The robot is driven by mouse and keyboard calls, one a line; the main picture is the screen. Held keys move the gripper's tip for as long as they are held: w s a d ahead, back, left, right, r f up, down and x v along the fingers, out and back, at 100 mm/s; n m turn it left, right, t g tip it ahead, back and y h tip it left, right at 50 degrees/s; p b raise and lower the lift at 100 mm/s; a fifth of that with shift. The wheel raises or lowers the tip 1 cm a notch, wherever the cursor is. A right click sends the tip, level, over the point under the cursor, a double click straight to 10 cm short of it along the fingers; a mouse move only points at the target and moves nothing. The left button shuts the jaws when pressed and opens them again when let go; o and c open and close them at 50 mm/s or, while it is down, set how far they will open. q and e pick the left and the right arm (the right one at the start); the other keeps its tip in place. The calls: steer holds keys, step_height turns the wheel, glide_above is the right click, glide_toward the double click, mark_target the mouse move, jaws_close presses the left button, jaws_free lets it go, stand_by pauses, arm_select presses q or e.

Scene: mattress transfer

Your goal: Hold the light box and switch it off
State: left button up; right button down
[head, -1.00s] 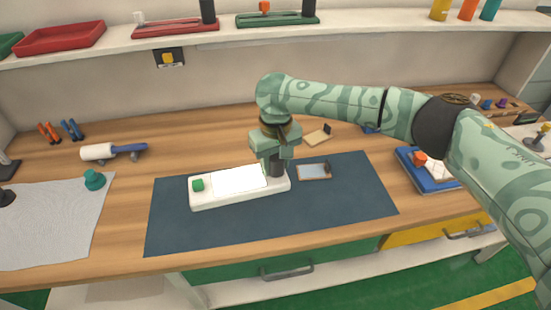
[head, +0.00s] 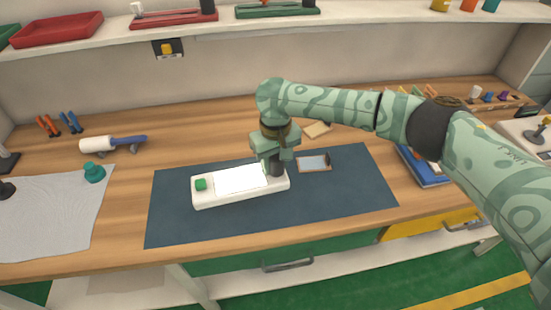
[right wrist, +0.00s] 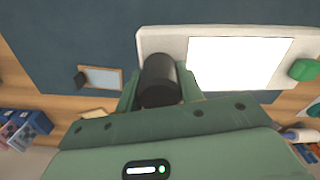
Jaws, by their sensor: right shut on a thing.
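The light box (head: 240,197) is a white slab with a bright white panel and a green button (head: 201,184) at its left end. It lies on the dark blue mat (head: 340,200) in the head view. My right gripper (head: 275,174) comes down at the box's right end and is shut on it. In the right wrist view the light box (right wrist: 150,40) shows its lit panel (right wrist: 238,62) and the green button (right wrist: 303,70) at the far end from the gripper (right wrist: 160,80). The fingertips' contact is partly hidden. My left gripper is out of view.
A small framed plate (head: 313,164) lies on the mat just right of the gripper. A grey cloth (head: 50,220) with a teal knob (head: 94,172) is at the left. The mat's front and right are clear.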

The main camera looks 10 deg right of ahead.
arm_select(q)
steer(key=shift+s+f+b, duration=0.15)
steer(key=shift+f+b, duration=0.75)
arm_select(e)
steer(key=shift+f, duration=3.85)
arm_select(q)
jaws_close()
